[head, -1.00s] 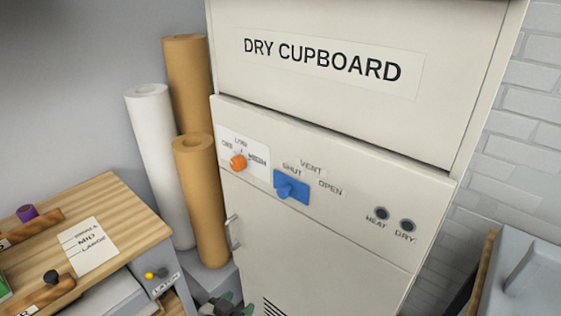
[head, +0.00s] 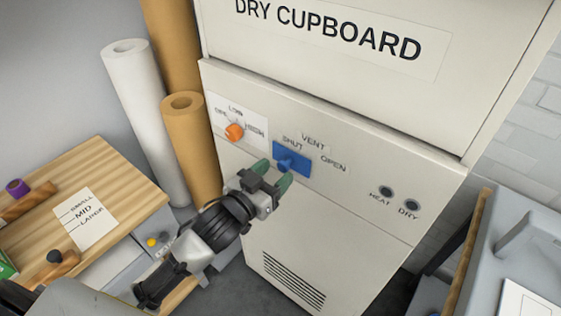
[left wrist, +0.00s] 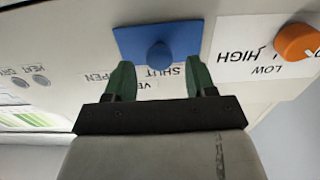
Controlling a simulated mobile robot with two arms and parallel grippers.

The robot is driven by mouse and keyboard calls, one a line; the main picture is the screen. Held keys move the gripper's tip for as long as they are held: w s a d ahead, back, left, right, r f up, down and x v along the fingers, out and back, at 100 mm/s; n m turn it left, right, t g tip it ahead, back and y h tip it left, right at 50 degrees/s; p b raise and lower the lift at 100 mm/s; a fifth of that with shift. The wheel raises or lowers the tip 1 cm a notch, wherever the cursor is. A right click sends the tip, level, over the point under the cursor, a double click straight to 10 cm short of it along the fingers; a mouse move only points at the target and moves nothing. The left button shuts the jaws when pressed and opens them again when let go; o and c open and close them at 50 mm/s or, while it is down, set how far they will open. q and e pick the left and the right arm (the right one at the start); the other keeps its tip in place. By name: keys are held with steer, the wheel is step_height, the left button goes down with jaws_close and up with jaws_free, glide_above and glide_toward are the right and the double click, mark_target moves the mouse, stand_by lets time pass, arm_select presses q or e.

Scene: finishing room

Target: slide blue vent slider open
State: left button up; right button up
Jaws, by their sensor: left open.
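The blue vent slider (head: 291,159) is on the front panel of the cream dry cupboard, below the word SHUT and left of the word OPEN. It has a blue plate with a round knob. My left gripper (head: 272,174) is open just below the slider, its green fingertips pointing up at the panel. In the left wrist view, the slider's knob (left wrist: 160,55) shows between and beyond the open fingers (left wrist: 161,80), and they look clear of it. My right gripper is not in view.
An orange knob (head: 235,131) sits left of the slider. Two dark round indicators, HEAT (head: 386,191) and DRY (head: 411,206), are to its right. A wooden bench (head: 110,175) is at left, and a grey sink-like unit (head: 520,240) at right.

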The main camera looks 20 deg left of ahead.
mark_target(286, 163)
arm_select(q)
steer(key=shift+x, duration=1.3)
jaws_close()
steer(key=shift+d, duration=0.1)
